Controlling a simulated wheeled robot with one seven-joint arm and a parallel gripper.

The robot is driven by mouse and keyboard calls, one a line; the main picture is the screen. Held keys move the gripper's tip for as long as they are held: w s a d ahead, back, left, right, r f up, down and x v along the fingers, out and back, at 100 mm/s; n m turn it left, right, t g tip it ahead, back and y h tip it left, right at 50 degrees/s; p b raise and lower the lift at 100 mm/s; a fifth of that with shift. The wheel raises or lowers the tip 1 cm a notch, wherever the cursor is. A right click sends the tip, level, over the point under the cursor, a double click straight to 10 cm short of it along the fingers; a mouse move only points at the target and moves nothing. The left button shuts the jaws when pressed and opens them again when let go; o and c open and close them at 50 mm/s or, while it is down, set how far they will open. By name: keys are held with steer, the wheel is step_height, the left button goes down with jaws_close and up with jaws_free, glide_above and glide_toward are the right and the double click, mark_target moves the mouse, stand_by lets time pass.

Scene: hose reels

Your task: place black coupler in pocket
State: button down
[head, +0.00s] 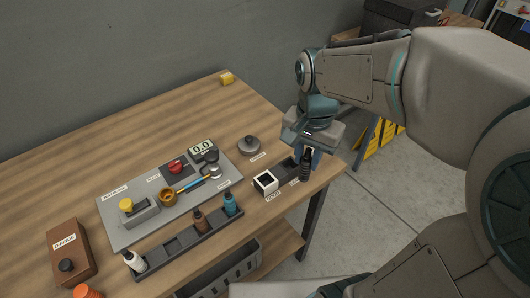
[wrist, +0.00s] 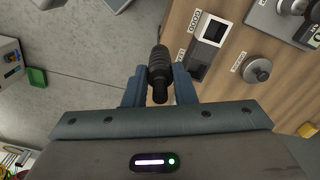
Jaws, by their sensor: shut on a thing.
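The black coupler (head: 306,165) is a dark, ribbed cylinder held upright in my gripper (head: 311,152) near the table's right edge. In the wrist view the coupler (wrist: 159,73) sits between the two blue fingers of my gripper (wrist: 159,88), which are shut on it. A dark tray (head: 285,168) with a white-rimmed square pocket (head: 265,182) at its left end lies just left of the coupler. In the wrist view the white-rimmed pocket (wrist: 213,30) is up and right of the coupler. The coupler appears apart from the tray, over or beside the table edge; its exact height is unclear.
A round grey lidded piece (head: 249,146) stands behind the tray. A grey board (head: 165,205) with buttons and a gauge lies left. A rack (head: 190,240) holds several bottles. A brown box (head: 70,250) is at far left. The table's back is mostly clear.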

steer(key=shift+w+a+f+p, duration=0.3)
steer(key=shift+w+a+f, duration=0.6)
steer(key=shift+a+f, duration=0.65)
steer(key=shift+w+a+f+p, duration=0.35)
steer(key=shift+w+a+f, duration=0.5)
steer(key=shift+a+f, duration=0.7)
steer(key=shift+w+a+f+p, duration=0.3)
steer(key=shift+w+a+f, duration=0.75)
steer(key=shift+f, duration=0.85)
steer(key=shift+s+a, duration=0.15)
steer(key=shift+f, duration=0.15)
steer(key=c, duration=1.2)
jaws_free()
